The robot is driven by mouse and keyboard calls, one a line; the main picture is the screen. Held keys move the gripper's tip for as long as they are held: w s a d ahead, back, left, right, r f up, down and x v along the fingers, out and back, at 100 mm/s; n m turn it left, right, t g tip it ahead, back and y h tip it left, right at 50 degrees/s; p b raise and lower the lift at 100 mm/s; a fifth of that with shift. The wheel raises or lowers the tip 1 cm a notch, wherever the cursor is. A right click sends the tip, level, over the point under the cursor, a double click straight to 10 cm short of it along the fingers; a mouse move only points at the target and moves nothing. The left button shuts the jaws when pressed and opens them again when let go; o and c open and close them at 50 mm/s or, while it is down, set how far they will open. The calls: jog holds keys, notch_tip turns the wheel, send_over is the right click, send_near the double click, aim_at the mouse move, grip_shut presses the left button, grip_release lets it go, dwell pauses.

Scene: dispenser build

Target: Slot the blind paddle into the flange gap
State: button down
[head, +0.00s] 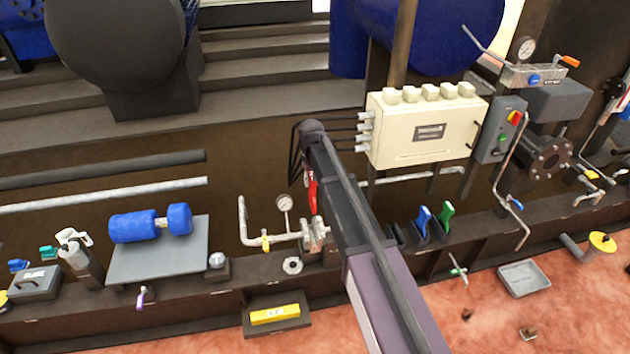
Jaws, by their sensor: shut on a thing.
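My arm reaches up from the bottom of the head view, and its dark link covers most of my gripper (307,178). A red piece (313,194) shows at the link's left edge. It looks like part of the blind paddle, held roughly upright by my shut gripper; the fingertips cannot be made out. Just below it is the grey flange pair (316,234) at the right end of a pipe with a yellow tag. The arm partly covers the flanges. I cannot tell whether the paddle's lower end is above the gap, touching the flanges or between them.
A pressure gauge (285,203) stands on the pipe left of the flanges. A loose grey ring (292,265) is below them. A cream junction box (425,130) is right of the arm, with blue (423,218) and green (446,216) handles below. A yellow block (275,314) lies in front.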

jog(key=shift+w+d, duration=0.1)
dwell(0.3)
jog(key=shift+a+f+b, duration=0.25)
jog(key=shift+f+b, duration=0.6)
jog(key=shift+b, duration=0.05)
jog(key=shift+f, duration=0.15)
